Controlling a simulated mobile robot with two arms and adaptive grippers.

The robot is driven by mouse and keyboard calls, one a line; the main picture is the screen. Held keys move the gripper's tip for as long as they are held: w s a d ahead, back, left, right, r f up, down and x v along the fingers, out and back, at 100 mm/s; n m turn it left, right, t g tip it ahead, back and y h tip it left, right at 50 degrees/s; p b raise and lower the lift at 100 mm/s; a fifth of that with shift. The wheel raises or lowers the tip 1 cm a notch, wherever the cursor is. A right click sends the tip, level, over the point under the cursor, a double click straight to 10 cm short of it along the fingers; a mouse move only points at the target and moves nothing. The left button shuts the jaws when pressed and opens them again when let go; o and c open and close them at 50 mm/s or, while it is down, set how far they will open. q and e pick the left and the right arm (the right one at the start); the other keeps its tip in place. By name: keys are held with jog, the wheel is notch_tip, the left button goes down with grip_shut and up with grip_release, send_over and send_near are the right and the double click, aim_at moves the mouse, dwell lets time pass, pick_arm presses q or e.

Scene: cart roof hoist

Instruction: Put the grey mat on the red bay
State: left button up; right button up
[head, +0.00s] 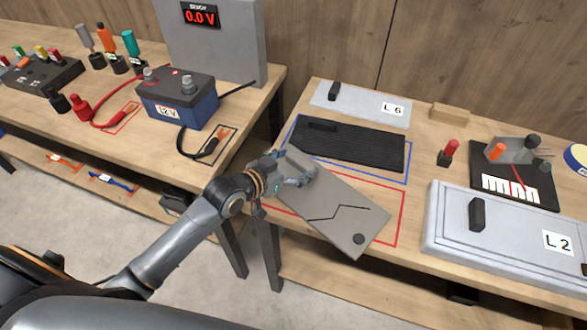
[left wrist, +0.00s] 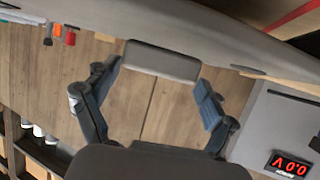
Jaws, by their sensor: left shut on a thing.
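The grey mat (head: 335,208) is a flat plate with a jagged dark line and a dark round spot near its front corner. My left gripper (head: 298,176) is shut on its back left end. The mat lies skewed over the red bay (head: 402,222), whose red outline shows along its right side and back; its front corner reaches past the table's front edge. I cannot tell whether it touches the table. In the left wrist view, the fingers (left wrist: 160,74) are on either side of a grey block below a broad grey surface (left wrist: 215,28). My right gripper is not in view.
Behind the red bay, a black ribbed mat (head: 345,146) lies in the blue-outlined bay. A grey L6 panel (head: 355,103) lies behind it, and a thick L2 panel (head: 505,232) stands close on the right. A 12 V battery (head: 180,102) sits on the left table, across a gap.

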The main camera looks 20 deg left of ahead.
pick_arm(q)
jog(key=shift+f, duration=1.25)
jog(key=o, duration=1.4)
jog(key=shift+s+f, duration=0.1)
jog(key=shift+s+a, duration=0.1)
jog(key=v, duration=1)
jog(key=shift+s+a+b, duration=0.1)
jog(key=shift+s+b, duration=0.05)
jog(key=shift+b, duration=0.2)
jog(key=shift+s+a+r, duration=0.25)
jog(key=shift+s+r, duration=0.25)
jog(key=shift+s, duration=0.05)
